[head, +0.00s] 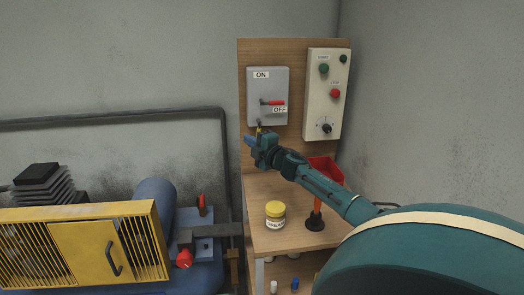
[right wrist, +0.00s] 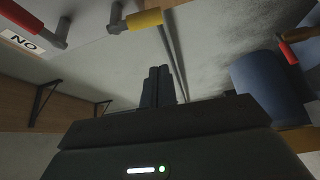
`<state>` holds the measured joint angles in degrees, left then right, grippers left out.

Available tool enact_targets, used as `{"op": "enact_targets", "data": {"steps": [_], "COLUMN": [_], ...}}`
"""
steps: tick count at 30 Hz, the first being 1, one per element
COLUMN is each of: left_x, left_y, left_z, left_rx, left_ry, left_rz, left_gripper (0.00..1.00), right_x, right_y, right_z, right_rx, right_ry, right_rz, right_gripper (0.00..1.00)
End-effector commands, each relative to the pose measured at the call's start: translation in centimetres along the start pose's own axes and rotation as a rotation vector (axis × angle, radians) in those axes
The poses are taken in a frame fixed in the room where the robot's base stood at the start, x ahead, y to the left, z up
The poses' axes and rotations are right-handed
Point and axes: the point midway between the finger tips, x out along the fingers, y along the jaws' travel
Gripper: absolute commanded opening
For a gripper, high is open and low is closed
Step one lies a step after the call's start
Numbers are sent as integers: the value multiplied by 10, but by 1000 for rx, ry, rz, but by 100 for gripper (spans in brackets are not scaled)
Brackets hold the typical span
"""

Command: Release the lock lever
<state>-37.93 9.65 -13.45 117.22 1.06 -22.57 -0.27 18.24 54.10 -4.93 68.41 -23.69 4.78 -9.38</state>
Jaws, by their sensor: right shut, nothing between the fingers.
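The grey switch box (head: 268,85) hangs on the wooden board, with ON and OFF labels and a red-handled lever (head: 274,102) pointing right. A small yellow-handled lever (head: 259,128) sits at the box's lower edge; I take it for the lock lever. It also shows at the top of the right wrist view (right wrist: 145,19), left of which the red handle (right wrist: 17,16) shows. My right gripper (head: 250,139) is just below the yellow lever in the head view. Its fingers (right wrist: 157,88) are together and empty, apart from the lever. My left gripper is out of view.
A control panel (head: 325,95) with buttons and a knob hangs to the right. A blue compressor with a yellow guard (head: 85,245) stands at left.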

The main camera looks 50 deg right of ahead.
Motion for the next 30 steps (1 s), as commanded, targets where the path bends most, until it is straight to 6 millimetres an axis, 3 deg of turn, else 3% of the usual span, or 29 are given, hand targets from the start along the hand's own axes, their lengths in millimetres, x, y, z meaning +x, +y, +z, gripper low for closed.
{"op": "enact_targets", "data": {"steps": [15,30], "left_x": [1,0], "left_y": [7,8], "left_z": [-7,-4], "left_rx": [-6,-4], "left_ry": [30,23], "left_rz": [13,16], "left_gripper": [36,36], "right_x": [-64,-75], "right_y": [-2,0], "right_z": [0,0], "right_rx": [2,1], "right_ry": [1,0], "right_rz": [-2,1], "right_gripper": [0,0]}}
